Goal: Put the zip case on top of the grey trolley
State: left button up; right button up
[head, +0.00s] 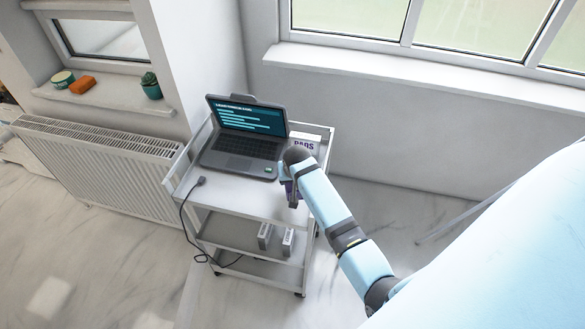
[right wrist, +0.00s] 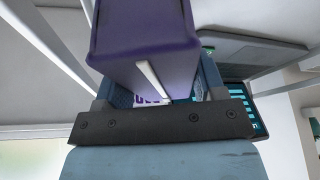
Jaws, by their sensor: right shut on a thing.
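The grey trolley (head: 235,203) stands against the wall in the head view, with an open laptop (head: 245,140) on its top. My right gripper (head: 292,188) is at the right side of the trolley top, reaching in from the lower right. It is shut on the purple zip case (right wrist: 145,40), which has a pale strip along it and sits between the fingers in the right wrist view. I cannot tell whether the case touches the top. My left gripper is not in view.
A white box marked PADS (head: 308,143) is behind my gripper. A grey plug and black cable (head: 201,181) lie at the trolley's left edge. Two small boxes (head: 287,243) are on the middle shelf. The top's front left part is bare. A radiator (head: 95,165) stands left.

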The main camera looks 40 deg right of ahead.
jog(key=shift+f, duration=2.85)
jog(key=shift+f, duration=0.1)
jog(key=shift+f, duration=0.1)
jog(key=o, duration=1)
jog(key=shift+c, duration=0.2)
